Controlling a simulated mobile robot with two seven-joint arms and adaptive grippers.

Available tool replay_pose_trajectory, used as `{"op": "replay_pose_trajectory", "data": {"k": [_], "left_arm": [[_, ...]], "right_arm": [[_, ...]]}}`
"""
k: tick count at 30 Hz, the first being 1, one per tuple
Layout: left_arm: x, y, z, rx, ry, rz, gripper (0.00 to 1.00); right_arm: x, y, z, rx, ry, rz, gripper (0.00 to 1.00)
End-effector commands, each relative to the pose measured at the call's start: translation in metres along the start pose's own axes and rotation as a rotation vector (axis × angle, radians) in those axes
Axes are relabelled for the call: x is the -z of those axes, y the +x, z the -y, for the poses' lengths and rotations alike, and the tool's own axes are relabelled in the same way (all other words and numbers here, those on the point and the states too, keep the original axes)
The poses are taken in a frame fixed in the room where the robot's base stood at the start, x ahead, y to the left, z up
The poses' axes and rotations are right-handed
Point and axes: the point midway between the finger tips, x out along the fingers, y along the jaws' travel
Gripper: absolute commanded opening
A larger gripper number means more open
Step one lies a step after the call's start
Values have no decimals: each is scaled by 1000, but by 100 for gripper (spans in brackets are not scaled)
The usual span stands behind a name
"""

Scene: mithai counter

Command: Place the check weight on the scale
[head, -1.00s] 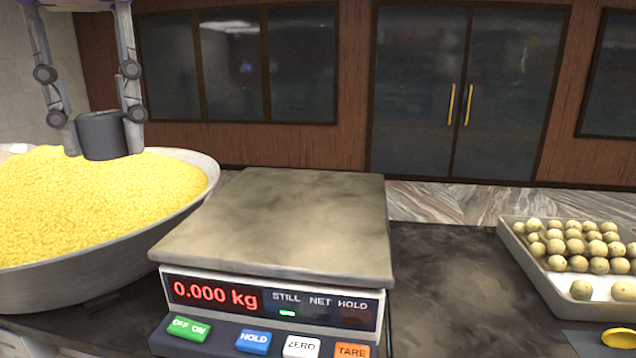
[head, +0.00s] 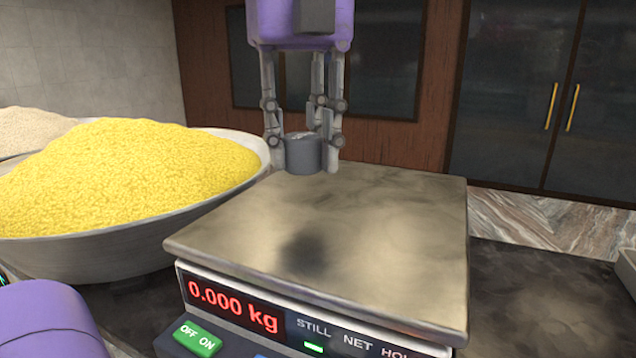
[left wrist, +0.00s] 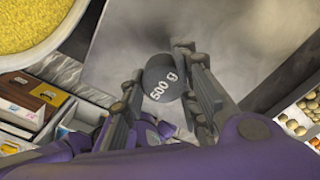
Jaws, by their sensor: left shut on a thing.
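The check weight (head: 304,155) is a dark grey cylinder. It is held in my left gripper (head: 305,150), above the scale's plate. In the left wrist view the weight (left wrist: 160,78) shows "500 g" on its top, between the two fingers of the gripper (left wrist: 163,90). The scale (head: 390,240) has a flat metal plate, with a dark shadow spot on it below and apart from the weight. Its red display (head: 233,306) reads 0.000 kg and the STILL light is green. My right gripper is not in view.
A wide bowl of yellow grains (head: 130,185) stands left of the scale, close to the plate's edge. In the left wrist view, boxes (left wrist: 35,97) lie at the left and a tray of round sweets (left wrist: 300,115) at the right. Dark counter (head: 530,300) lies free right of the scale.

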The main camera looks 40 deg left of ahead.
Motion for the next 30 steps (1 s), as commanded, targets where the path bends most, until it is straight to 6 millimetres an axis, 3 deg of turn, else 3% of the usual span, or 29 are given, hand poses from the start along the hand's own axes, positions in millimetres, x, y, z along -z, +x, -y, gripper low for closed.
{"op": "replay_pose_trajectory", "data": {"k": [9,15,27,28,30], "left_arm": [[-4,26,18,-2,0,1,0],[-3,48,17,3,0,2,0],[-4,54,18,2,0,0,0],[-4,55,17,1,0,0,30],[-4,55,17,1,0,0,39]], "right_arm": [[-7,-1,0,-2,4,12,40],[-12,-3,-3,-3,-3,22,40],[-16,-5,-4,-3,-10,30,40],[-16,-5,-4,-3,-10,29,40],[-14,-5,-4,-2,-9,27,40]]}}
